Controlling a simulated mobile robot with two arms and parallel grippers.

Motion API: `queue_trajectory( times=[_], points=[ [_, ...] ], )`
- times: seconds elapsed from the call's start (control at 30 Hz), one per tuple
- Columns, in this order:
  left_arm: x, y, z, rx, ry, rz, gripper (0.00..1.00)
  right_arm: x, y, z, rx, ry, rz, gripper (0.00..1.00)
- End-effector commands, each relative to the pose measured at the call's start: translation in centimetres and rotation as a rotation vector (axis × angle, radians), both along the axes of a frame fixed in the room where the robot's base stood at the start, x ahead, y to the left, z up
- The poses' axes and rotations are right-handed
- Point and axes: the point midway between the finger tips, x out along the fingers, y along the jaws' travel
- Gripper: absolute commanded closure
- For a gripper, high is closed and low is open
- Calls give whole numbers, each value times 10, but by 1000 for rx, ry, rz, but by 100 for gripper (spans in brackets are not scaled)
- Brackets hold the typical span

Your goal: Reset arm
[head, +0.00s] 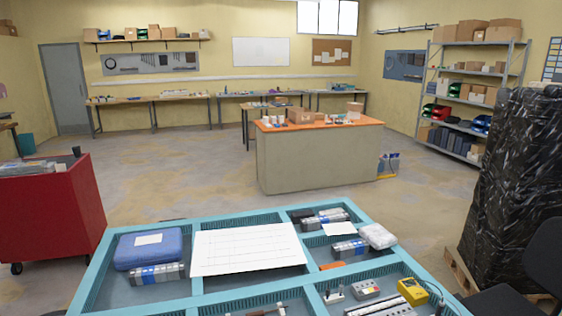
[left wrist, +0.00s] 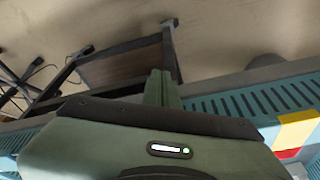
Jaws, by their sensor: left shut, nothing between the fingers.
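My left gripper (left wrist: 160,85) shows only in the left wrist view. Its two green fingers are together, with nothing seen between them. It is beside the turquoise slotted wall of the divided tray (left wrist: 262,102) and not visibly touching anything. In the head view the turquoise tray (head: 197,286) fills the bottom, and neither of my arms shows. My right gripper is in no view.
In the tray lie a blue case (head: 150,252), a white sheet (head: 247,248), grey-and-blue socket boxes (head: 157,274), a white bag (head: 378,236) and a yellow device (head: 411,291). A red cabinet (head: 52,215) stands left, a black-wrapped stack (head: 520,190) right.

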Motion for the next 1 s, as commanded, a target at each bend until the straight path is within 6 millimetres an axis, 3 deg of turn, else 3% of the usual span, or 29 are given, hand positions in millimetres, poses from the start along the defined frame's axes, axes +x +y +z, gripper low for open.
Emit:
queue_trajectory(
  times=[0.03, 0.17, 0.27, 0.4, 0.5, 0.6, 0.7, 0.8, 1.0],
  points=[
    [-3, 0, -33, 1, 15, -1, 100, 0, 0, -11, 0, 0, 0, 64],
    [-17, 2, -115, 4, 43, -5, 100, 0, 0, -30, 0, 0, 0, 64],
    [-38, 5, -183, 7, 67, -10, 100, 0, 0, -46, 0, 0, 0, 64],
    [-80, 11, -268, 10, 101, -18, 100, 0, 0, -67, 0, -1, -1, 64],
    [-115, 17, -317, 13, 122, -23, 100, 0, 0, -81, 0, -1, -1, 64],
    [-149, 23, -352, 16, 140, -26, 100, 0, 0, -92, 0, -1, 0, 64],
    [-176, 28, -374, 19, 153, -30, 100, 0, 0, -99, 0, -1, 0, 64],
    [-192, 32, -384, 20, 159, -33, 100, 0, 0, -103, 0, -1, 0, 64],
    [-200, 33, -387, 20, 161, -34, 100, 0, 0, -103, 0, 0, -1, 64]
  ],
)
